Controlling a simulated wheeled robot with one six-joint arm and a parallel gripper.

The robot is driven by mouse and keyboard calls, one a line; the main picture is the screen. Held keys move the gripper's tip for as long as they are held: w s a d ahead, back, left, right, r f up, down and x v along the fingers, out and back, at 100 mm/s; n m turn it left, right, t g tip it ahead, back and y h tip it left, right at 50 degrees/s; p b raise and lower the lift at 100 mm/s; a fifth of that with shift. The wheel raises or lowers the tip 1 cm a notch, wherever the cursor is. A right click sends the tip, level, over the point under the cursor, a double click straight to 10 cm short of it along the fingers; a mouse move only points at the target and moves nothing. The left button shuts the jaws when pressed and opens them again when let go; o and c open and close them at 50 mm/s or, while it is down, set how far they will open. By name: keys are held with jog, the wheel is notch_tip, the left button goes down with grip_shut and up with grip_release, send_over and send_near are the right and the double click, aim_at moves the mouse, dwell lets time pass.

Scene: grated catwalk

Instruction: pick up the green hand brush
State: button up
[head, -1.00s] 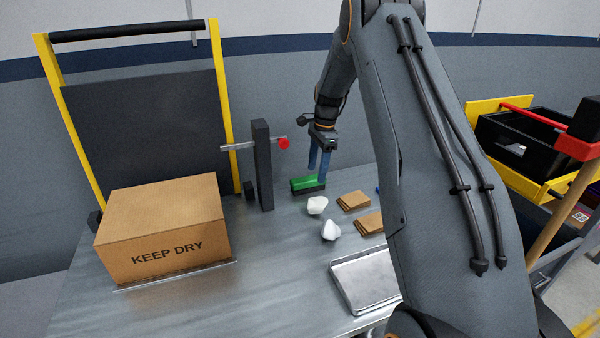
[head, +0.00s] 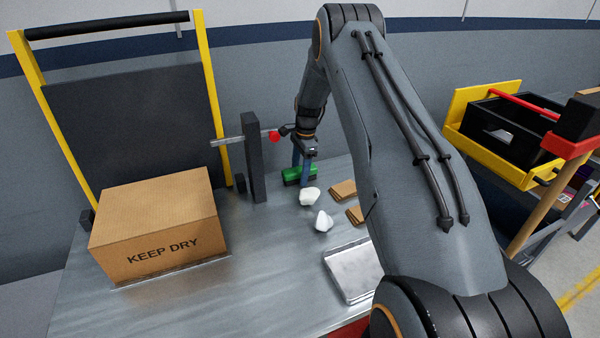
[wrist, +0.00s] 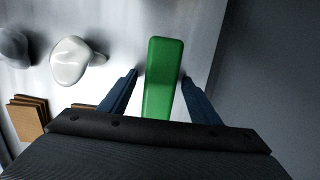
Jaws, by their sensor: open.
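The green hand brush (head: 292,174) lies on the metal table top near its back edge, with a green top and dark bristles below. It also shows in the wrist view (wrist: 163,80), running lengthwise between the two fingers. My gripper (head: 302,180) is open, pointing down with its blue fingers at the brush. In the wrist view my gripper (wrist: 160,78) has one finger on each side of the brush, with a small gap on both sides. The fingers hide part of the brush in the head view.
Two white crumpled lumps (head: 309,196) lie just in front of the brush, with brown cardboard pieces (head: 343,190) to the right. A dark post (head: 252,160) with a red-tipped bar stands to the left. A "KEEP DRY" box (head: 155,225) and a metal tray (head: 352,272) are also on the table.

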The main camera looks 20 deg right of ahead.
aim_at(300, 168)
jog(key=shift+f, duration=0.1)
jog(key=c, duration=1.2)
jog(key=shift+r+b, duration=1.8)
jog(key=shift+r, duration=3.2)
